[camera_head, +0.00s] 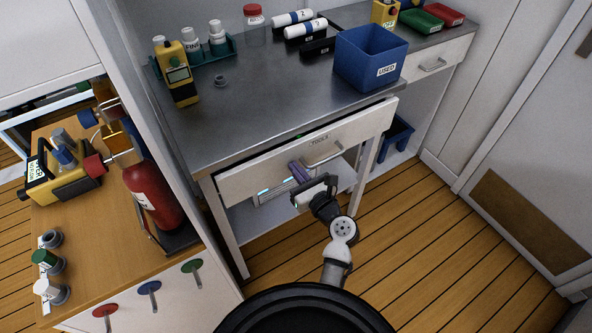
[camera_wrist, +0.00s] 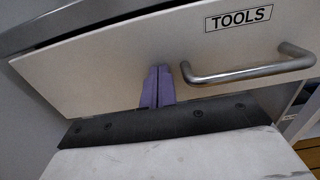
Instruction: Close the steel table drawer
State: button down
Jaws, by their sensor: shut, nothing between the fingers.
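The steel table (camera_head: 225,115) has a white drawer (camera_head: 245,182) labelled TOOLS under its top. The drawer stands slightly open, with a narrow dark gap along its upper edge. Its front fills much of the wrist view (camera_wrist: 90,75). The bar handle (camera_head: 322,158) also shows in the wrist view (camera_wrist: 250,74). My gripper (camera_head: 295,168) is shut and empty, its purple fingers pointing at the drawer front. In the wrist view the fingertips (camera_wrist: 158,70) are just left of the handle, below the label. I cannot tell whether they touch the front.
A blue bin marked USED (camera_head: 370,58) stands on the tabletop's right part, above the drawer. A yellow device (camera_head: 176,75) and a bottle rack are at the back left. A wooden-topped cabinet (camera_head: 95,235) stands at the left. The floor at right is clear.

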aim_at(288, 160)
jog(key=p+x, duration=0.1)
jog(key=x, duration=0.3)
jog(key=shift+w+r, duration=0.1)
jog(key=shift+r, duration=0.05)
jog(key=shift+a+r, duration=0.1)
jog(key=shift+r, duration=0.1)
dwell(0.3)
